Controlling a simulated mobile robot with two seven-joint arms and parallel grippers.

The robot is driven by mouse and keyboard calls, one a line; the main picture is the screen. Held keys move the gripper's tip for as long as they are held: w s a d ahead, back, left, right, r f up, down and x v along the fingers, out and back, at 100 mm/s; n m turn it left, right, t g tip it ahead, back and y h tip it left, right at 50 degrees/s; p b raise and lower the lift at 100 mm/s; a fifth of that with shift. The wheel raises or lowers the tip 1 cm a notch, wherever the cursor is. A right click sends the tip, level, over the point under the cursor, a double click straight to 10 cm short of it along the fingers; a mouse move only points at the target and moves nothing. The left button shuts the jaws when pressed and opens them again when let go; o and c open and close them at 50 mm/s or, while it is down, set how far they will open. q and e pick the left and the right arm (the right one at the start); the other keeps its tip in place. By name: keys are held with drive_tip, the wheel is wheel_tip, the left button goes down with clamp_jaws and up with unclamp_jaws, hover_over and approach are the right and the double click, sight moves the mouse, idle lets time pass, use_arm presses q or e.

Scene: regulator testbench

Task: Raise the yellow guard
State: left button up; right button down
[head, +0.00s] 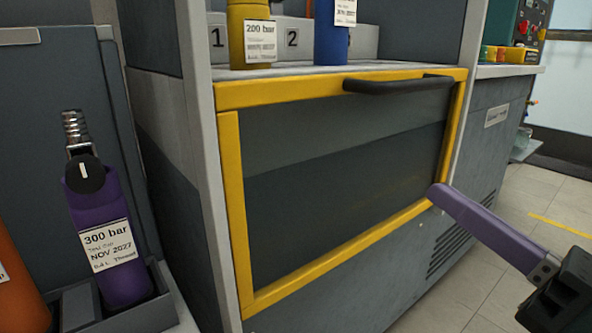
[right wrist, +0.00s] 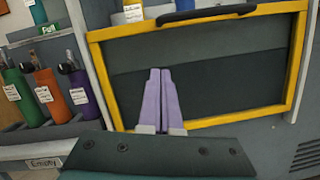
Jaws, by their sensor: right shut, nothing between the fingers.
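The yellow guard (head: 232,200) is a yellow frame around a dark panel on the front of the bench. It hangs down over the bench front, with a black bar handle (head: 398,84) along its top edge. It also shows in the right wrist view (right wrist: 97,62), with the handle (right wrist: 207,12) at the top. My right gripper (head: 437,192) has purple fingers, shut and empty. In the head view its tips overlap the guard's lower right corner; I cannot tell whether they touch. In the right wrist view the fingers (right wrist: 160,72) stand before the panel. My left gripper is out of view.
A yellow cylinder (head: 249,35) and a blue one (head: 331,40) stand on the bench above the guard, by numbered slots. A purple cylinder (head: 100,235) stands in a rack at left. Open floor (head: 520,215) lies at right.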

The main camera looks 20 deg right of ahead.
drive_tip(key=p, duration=0.2)
approach(352, 92)
drive_tip(key=f+x, duration=0.1)
drive_tip(key=x, duration=0.4)
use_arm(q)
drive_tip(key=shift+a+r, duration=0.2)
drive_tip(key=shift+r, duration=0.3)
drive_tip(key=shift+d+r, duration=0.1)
use_arm(e)
drive_tip(key=shift+d+r, duration=0.1)
drive_tip(key=shift+r, duration=0.35)
use_arm(q)
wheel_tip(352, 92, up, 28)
drive_tip(key=p, duration=2.7)
drive_tip(key=shift+p, duration=0.35)
use_arm(e)
wheel_tip(352, 92, up, 30)
